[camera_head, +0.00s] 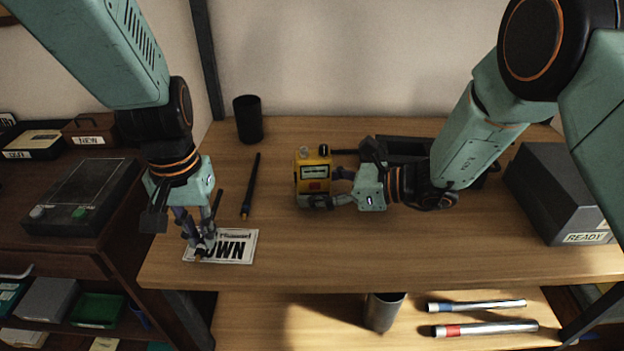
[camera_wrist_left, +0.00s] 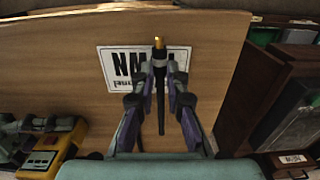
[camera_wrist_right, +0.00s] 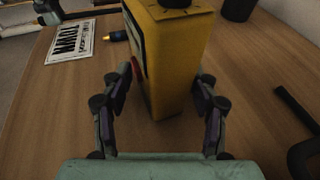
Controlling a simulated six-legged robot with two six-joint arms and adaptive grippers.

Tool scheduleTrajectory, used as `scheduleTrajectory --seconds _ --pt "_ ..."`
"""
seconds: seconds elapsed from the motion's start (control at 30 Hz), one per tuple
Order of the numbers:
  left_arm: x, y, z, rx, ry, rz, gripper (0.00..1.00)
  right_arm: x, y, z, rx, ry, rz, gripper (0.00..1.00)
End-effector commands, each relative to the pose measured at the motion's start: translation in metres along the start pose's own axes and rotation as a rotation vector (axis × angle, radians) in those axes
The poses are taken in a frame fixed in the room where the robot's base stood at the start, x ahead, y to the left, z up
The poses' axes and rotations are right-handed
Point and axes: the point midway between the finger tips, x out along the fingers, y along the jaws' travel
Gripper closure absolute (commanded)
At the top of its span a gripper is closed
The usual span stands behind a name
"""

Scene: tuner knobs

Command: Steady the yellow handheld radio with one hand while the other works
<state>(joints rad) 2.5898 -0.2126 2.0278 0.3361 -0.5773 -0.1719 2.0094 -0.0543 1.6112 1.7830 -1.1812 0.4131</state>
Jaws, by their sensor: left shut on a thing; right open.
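The yellow handheld radio (camera_head: 312,172) stands upright on the wooden table, with knobs on top and a red spot on its front. It also shows at the left of the left wrist view (camera_wrist_left: 48,158) and close up in the right wrist view (camera_wrist_right: 175,60). My right gripper (camera_head: 328,187) is open, its fingers on either side of the radio's lower part; contact cannot be told. My left gripper (camera_head: 200,245) is shut on a thin black stick with a gold tip (camera_wrist_left: 160,85). It holds the stick above a white sign (camera_head: 240,247), whose lettering is partly hidden.
Another black stick (camera_head: 250,185) lies between the left gripper and the radio. A black cup (camera_head: 248,120) stands at the back. A dark tray (camera_head: 410,147) lies behind my right arm, and a grey READY box (camera_head: 565,195) is at the right. The front middle is clear.

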Motion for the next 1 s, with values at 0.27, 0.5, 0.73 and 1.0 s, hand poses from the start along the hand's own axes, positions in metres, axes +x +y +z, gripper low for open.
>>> scheduleTrajectory --seconds 0.27,0.5,0.73,1.0 --pt "-0.0002 0.0000 0.0002 0.000 0.000 0.000 1.00 0.0002 0.0000 0.0003 0.000 0.000 0.000 0.43" --pt "-0.0002 0.0000 0.0003 0.000 0.000 0.000 1.00 0.0001 0.0001 0.0002 0.000 0.000 0.000 0.63" --pt "-0.0002 0.0000 0.0003 0.000 0.000 0.000 1.00 0.0001 0.0002 0.0000 0.000 0.000 0.000 0.80" --pt "-0.0002 0.0000 0.0003 0.000 0.000 0.000 1.00 0.0000 0.0001 0.0003 0.000 0.000 0.000 0.82"
